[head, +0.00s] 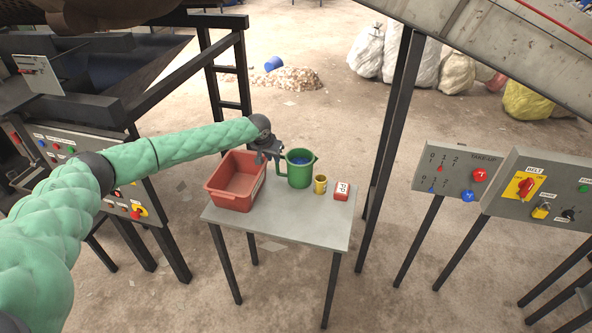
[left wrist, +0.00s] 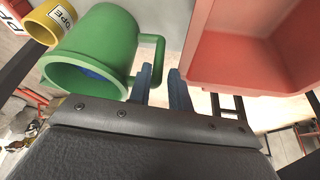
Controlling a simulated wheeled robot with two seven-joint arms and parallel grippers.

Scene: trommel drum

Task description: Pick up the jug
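The green jug (head: 299,172) stands upright on the small grey table, with blue showing inside it. It also shows in the left wrist view (left wrist: 103,42), with its handle (left wrist: 160,55) towards the fingers. My left gripper (head: 269,158) is at the jug's left side, between it and the red bin. In the left wrist view my left gripper (left wrist: 162,85) has its two fingers apart, and the outer bar of the handle appears between their tips. I cannot tell whether they touch it. My right gripper is not in view.
The red bin (head: 236,193) stands close left of the jug. A yellow mug (head: 320,184) and a red-and-white block (head: 342,191) are to its right. The grey table (head: 300,228) is bare at the front. Control panels (head: 455,174) stand further right.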

